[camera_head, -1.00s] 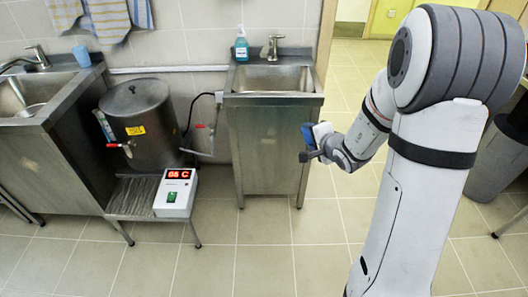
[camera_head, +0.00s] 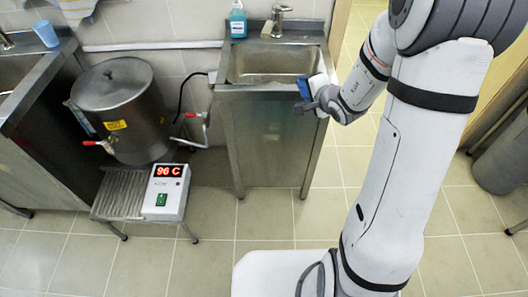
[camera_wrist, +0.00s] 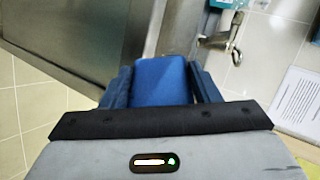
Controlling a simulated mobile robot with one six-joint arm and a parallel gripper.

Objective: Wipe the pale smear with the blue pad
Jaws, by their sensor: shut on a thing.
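The blue pad (camera_head: 304,88) is in my gripper (camera_head: 312,97), at the right side of the small steel sink unit. In the wrist view the pad (camera_wrist: 160,82) sits between the two dark fingers of my gripper (camera_wrist: 160,85), which is shut on it. In the head view the pad is near the sink's front right rim; I cannot tell whether it touches the steel. I cannot make out the pale smear in either view.
The small sink (camera_head: 270,66) has a tap (camera_head: 278,20) and a soap bottle (camera_head: 237,20). To the left, a steel boiler (camera_head: 117,105) stands on a low rack beside a control box (camera_head: 166,192) reading 96 C. A grey bin (camera_head: 507,150) stands at right. Floor before the sink is clear.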

